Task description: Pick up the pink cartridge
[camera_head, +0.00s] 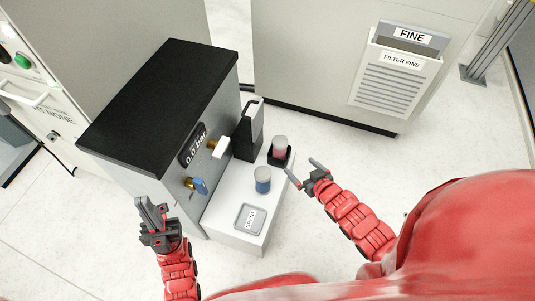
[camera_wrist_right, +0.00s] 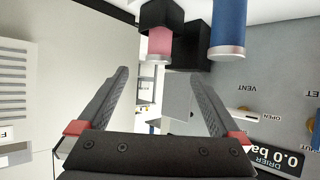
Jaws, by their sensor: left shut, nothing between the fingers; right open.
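The pink cartridge (camera_head: 280,146) has a pale grey top and stands upright in a black holder (camera_head: 288,160) at the far right of the white ledge. It also shows in the right wrist view (camera_wrist_right: 160,42), beyond the fingertips and roughly centred between them. My right gripper (camera_head: 304,171) is open and empty, just to the right of and nearer than the cartridge. In the right wrist view its fingers (camera_wrist_right: 159,76) are spread with nothing between them. My left gripper (camera_head: 147,203) is shut and empty, left of the ledge and away from the cartridge.
A blue cartridge (camera_head: 262,181) stands on the white ledge, close to the pink one. A grey tray (camera_head: 250,219) lies nearer. The drier cabinet (camera_head: 158,95), with a gauge and valves, rises to the left. The floor (camera_head: 345,160) right of the ledge is clear.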

